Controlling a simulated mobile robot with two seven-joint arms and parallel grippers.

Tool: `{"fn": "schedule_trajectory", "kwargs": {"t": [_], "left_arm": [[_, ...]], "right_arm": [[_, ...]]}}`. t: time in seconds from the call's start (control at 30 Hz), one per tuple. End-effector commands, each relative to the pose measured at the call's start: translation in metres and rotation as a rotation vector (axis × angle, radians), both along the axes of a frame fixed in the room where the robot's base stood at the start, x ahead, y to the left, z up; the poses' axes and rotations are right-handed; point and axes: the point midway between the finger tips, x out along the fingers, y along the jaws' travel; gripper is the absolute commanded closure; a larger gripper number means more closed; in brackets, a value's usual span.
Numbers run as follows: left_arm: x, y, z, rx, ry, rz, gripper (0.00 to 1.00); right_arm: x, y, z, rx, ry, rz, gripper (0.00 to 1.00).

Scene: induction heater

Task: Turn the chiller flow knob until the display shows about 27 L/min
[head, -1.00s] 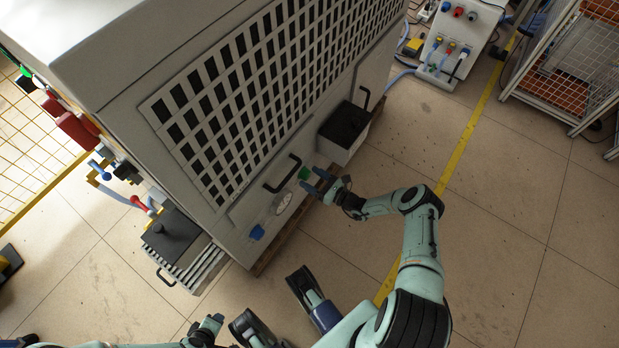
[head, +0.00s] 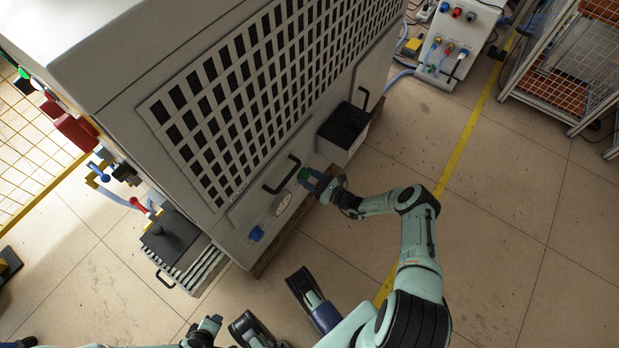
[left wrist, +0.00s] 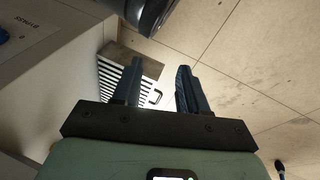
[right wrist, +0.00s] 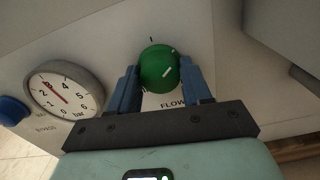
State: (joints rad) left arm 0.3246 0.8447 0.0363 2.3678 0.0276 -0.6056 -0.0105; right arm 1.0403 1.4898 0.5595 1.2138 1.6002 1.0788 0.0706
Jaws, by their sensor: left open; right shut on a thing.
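The green flow knob (right wrist: 158,68) sits on the front panel of the large grey cabinet, above the printed word FLOW. A white line on its face slants toward the upper right. My right gripper (right wrist: 161,82) is shut on the knob, with a blue finger on each side. In the head view my right gripper (head: 314,183) partly covers the green knob (head: 304,175). My left gripper (left wrist: 158,82) is open and empty, away from the knob and over the floor near the cabinet's corner. I cannot see a flow reading in any view.
A round bar gauge (right wrist: 64,94) with a red needle is left of the knob, and a blue bypass knob (right wrist: 12,110) is farther left. A black handle (head: 282,175) sticks out near the gauge. A black-topped box (head: 344,130) juts out to the right. Floor in front is clear.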

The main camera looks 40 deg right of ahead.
Motion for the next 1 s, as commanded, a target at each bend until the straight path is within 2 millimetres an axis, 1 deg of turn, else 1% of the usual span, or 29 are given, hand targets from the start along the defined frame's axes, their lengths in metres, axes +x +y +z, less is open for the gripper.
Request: {"fn": "schedule_trajectory", "kwargs": {"t": [0.27,0.7,1.0], "left_arm": [[-0.007,-0.004,0.006,-0.01,0.016,-0.009,0.57],[-0.024,-0.013,0.018,-0.032,0.06,-0.027,0.57],[-0.033,-0.018,0.023,-0.044,0.085,-0.037,0.57]], "right_arm": [[-0.001,0.0,-0.001,-0.173,-0.047,-0.001,0.82],[-0.001,0.0,-0.001,-0.548,-0.154,-0.001,0.82],[-0.001,-0.001,-0.001,-0.728,-0.206,-0.001,0.82]]}}
